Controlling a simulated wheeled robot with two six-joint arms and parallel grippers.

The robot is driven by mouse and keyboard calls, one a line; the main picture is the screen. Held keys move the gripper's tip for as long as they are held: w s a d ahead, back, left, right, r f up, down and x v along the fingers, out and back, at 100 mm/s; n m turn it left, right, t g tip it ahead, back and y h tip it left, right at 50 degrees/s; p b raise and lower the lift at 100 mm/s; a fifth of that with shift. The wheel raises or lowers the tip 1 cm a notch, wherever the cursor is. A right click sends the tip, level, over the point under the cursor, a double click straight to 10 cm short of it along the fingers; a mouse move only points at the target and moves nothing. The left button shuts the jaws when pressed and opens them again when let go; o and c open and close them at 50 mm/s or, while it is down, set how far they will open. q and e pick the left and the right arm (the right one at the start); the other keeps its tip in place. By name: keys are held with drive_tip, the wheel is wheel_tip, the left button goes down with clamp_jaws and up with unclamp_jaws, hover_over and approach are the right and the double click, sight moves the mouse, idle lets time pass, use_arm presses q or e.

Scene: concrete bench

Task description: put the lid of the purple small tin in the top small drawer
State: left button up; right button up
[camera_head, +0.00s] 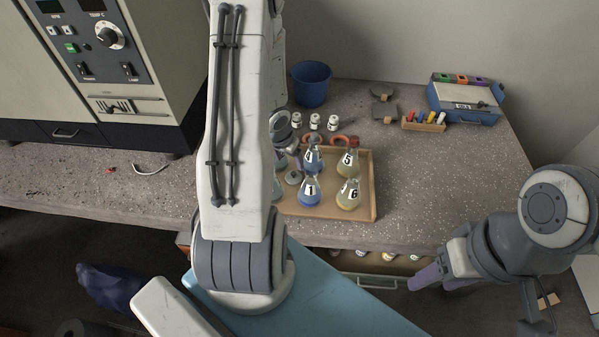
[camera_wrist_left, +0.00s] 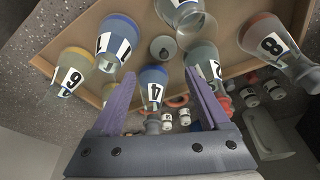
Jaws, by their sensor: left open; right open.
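I cannot make out a purple small tin or its lid in either view. My left gripper (camera_wrist_left: 160,102) is open with nothing between its purple fingers, above the tray of flasks; a blue flask marked 4 (camera_wrist_left: 153,82) shows beyond the fingertips. In the head view my left arm hides most of that gripper. My right gripper (camera_head: 436,275) is open and empty in front of the bench at the right. An open drawer (camera_head: 372,281) with several small items inside sits under the bench front, partly hidden by my arm; I cannot tell whether it is the top small drawer.
A wooden tray (camera_head: 372,190) holds several numbered flasks. Behind it stand white jars (camera_head: 315,121) and a blue bin (camera_head: 310,84). A blue toolbox (camera_head: 465,101) and a rack of coloured pieces (camera_head: 424,124) are at the back right. The bench right of the tray is clear.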

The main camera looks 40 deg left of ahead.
sight(293, 173)
use_arm(q)
drive_tip(key=b+x, duration=0.1)
drive_tip(key=x, duration=0.1)
drive_tip(key=b+x, duration=0.1)
drive_tip(key=x, duration=0.1)
drive_tip(key=b+x, duration=0.1)
drive_tip(key=x, duration=0.1)
drive_tip(key=shift+s+a+f+b, duration=0.15)
drive_tip(key=shift+a+f+b, duration=0.15)
drive_tip(key=shift+a, duration=0.05)
drive_tip(key=x, duration=0.1)
drive_tip(key=b+x, duration=0.1)
drive_tip(key=x, duration=0.1)
drive_tip(key=b+x, duration=0.1)
drive_tip(key=x, duration=0.1)
drive_tip(key=shift+w+a, duration=0.1)
drive_tip(key=shift+w, duration=0.25)
drive_tip(key=c, duration=1.1)
use_arm(e)
wheel_tip(293, 173, down, 6)
drive_tip(key=shift+w+f, duration=0.15)
